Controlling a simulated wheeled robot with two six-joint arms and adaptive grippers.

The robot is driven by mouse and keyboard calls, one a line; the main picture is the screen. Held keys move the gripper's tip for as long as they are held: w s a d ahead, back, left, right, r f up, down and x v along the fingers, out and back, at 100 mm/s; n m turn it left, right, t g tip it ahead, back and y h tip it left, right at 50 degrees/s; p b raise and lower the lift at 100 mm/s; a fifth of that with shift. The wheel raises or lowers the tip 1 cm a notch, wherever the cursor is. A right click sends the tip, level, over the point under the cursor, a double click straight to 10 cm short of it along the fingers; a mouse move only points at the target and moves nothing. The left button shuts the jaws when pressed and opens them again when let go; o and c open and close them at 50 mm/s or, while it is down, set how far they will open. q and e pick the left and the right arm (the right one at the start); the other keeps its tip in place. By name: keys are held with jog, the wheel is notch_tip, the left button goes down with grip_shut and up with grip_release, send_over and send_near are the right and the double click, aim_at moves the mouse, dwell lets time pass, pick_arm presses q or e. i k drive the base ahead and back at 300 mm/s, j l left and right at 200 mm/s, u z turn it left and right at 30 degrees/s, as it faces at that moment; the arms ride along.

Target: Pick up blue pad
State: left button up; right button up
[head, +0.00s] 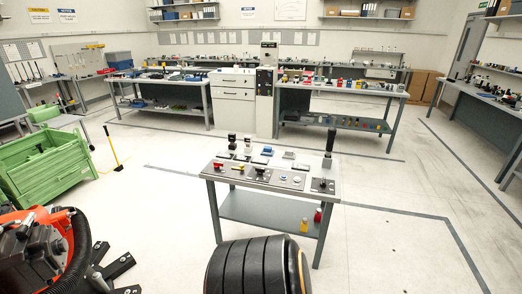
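A small blue-topped item (289,154) lies near the back edge of the small grey table (225,175) in the middle of the room. It may be the blue pad, but it is too small to tell. My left arm comes in at the lower left, with dark finger-like parts of the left gripper (117,268) over the floor, far from the table. Whether these are apart or closed is unclear, and nothing is seen held. My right gripper is not in view.
The table also holds a red item (218,163), a yellow item (238,167) and black upright fixtures (329,142). Yellow (304,225) and red (318,215) bottles stand on its lower shelf. A green crate (45,165) stands left. Floor around the table is largely clear.

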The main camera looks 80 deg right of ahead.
aim_at(266, 149)
jog(key=z, duration=2.85)
jog(key=u, duration=3)
jog(key=z, duration=3)
jog(key=i+j, duration=0.65)
jog(key=i, duration=0.2)
jog(key=i+j, duration=0.65)
jog(key=i, duration=0.15)
